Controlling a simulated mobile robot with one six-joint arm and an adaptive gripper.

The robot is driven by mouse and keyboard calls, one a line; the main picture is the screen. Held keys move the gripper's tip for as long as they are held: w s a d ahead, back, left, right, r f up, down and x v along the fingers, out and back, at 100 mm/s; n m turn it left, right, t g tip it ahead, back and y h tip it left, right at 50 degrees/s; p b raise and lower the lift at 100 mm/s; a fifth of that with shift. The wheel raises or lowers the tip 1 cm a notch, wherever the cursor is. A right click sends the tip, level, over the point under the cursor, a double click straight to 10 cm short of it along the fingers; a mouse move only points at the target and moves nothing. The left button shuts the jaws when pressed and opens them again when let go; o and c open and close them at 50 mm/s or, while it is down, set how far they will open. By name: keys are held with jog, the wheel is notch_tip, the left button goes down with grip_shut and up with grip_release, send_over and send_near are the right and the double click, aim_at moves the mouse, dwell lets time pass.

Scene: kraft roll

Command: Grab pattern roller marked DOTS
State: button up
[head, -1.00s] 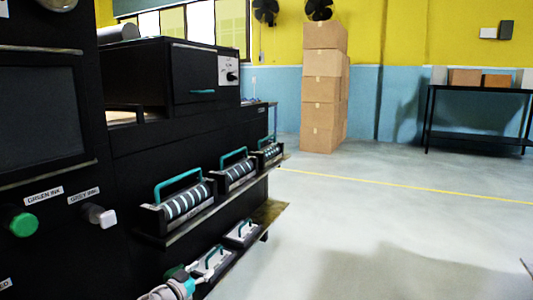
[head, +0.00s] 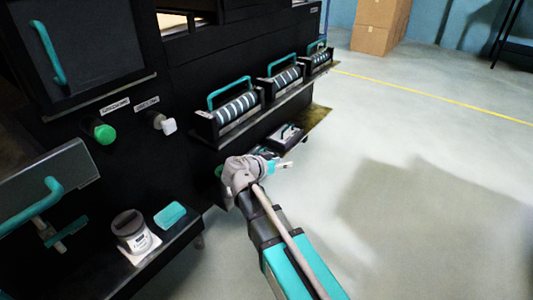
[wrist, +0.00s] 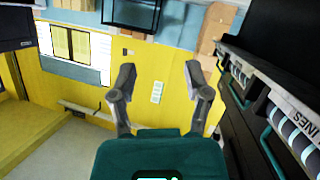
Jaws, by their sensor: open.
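Three pattern rollers with teal handles sit in dark holders along the upper shelf of the black machine in the head view: a near one (head: 237,109), a middle one (head: 285,79) and a far one (head: 319,59). The near one shows light and dark stripes. No DOTS marking is readable. In the wrist view a striped roller (wrist: 290,132) is at the right edge, beside lettering that ends in "INES". My gripper (wrist: 159,72) is open and empty, apart from the rollers. In the head view it is small, in front of the lower shelf.
A lower shelf holds a teal-handled item (head: 287,135), partly hidden by my arm. A green knob (head: 104,134) and a white knob (head: 165,124) stick out of the machine. The floor (head: 420,190) at right is open.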

jog(key=s+d+r+n+g+y+p, duration=0.2)
jog(key=s+d+r+p, duration=0.3)
jog(key=r+p, duration=0.4)
jog(key=s+d+r+n+g+y+p, duration=0.2)
jog(key=s+d+r+g+y+p, duration=0.2)
jog(key=r+p, duration=0.5)
jog(key=s+d+r+n+g+y+p, duration=0.2)
jog(key=s+d+r+p, duration=0.4)
jog(key=p, duration=1.5)
notch_tip(320, 180, up, 4)
jog(key=shift+s+d+g+y, duration=0.2)
jog(key=shift+d+g+y, duration=0.7)
jog(key=shift+y, duration=0.3)
jog(key=shift+s, duration=0.15)
